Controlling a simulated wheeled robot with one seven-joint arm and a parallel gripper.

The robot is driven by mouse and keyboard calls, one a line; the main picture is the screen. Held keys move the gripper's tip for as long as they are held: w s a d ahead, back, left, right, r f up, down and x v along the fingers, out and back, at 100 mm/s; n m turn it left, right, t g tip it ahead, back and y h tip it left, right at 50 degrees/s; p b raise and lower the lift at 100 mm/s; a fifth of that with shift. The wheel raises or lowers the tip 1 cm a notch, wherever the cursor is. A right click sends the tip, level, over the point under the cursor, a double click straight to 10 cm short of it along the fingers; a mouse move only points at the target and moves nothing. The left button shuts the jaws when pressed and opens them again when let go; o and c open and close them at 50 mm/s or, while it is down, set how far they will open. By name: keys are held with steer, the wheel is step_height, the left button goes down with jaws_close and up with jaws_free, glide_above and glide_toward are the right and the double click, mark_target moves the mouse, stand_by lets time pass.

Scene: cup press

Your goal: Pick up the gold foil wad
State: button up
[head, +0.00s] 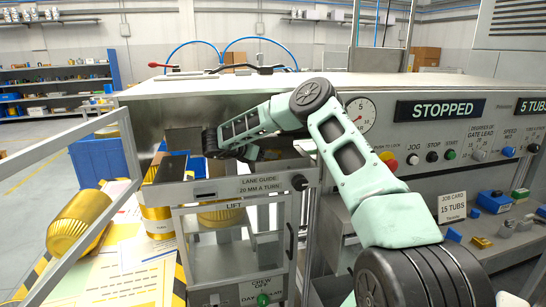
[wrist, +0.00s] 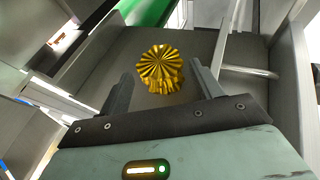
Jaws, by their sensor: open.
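The gold foil wad (wrist: 160,70) shows in the wrist view as a crumpled, pleated gold piece on a grey surface inside the machine. My gripper (wrist: 163,82) is open, with one finger on each side of the wad in the picture. I cannot tell whether either finger touches it or how far below the fingertips it lies. In the head view my arm reaches over the lane guide panel (head: 245,187) into the machine, and I cannot make out the wad there.
Grey metal walls surround the wad, with a pale rod (wrist: 248,71) to its right and a green strip (wrist: 146,12) beyond. In the head view, a large gold roll (head: 80,225) lies at left. The control panel reads STOPPED (head: 441,109).

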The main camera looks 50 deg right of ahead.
steer(key=shift+p+x, duration=0.4)
steer(key=shift+x, duration=1.15)
steer(key=c, duration=0.7)
steer(key=shift+r, duration=0.15)
